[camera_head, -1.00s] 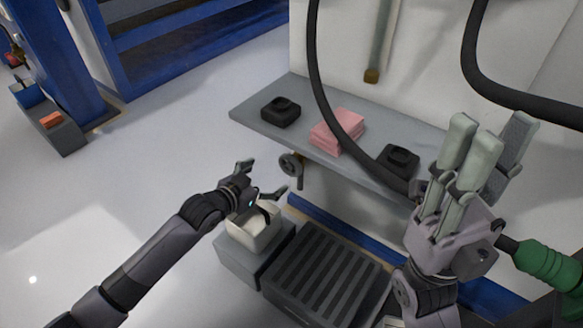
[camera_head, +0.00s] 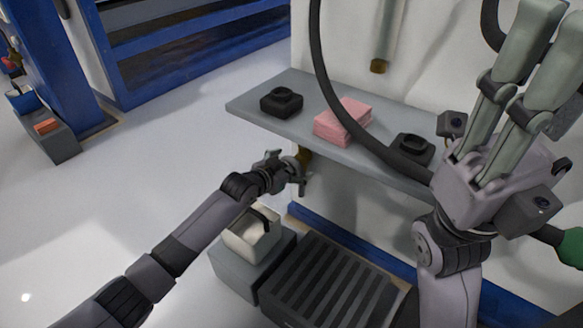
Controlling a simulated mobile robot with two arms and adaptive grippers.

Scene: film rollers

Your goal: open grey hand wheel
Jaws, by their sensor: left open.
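The grey hand wheel (camera_head: 301,165) sits on a brass-coloured fitting (camera_head: 305,155) under the front edge of the grey shelf. It is mostly hidden behind my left gripper. My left gripper (camera_head: 287,171) is open at the wheel, with one finger above and one to the lower right. I cannot tell whether the fingers touch the rim. My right gripper (camera_head: 556,60) is raised large at the right, close to the camera. Its fingers point up, stretched out and apart, with nothing seen between them.
The grey shelf (camera_head: 246,108) carries two black holders (camera_head: 281,103) and a pink cloth stack (camera_head: 342,122). A black hose (camera_head: 325,70) hangs across the shelf. Below stand a white container (camera_head: 250,240) on a grey box and a dark slatted box (camera_head: 328,285).

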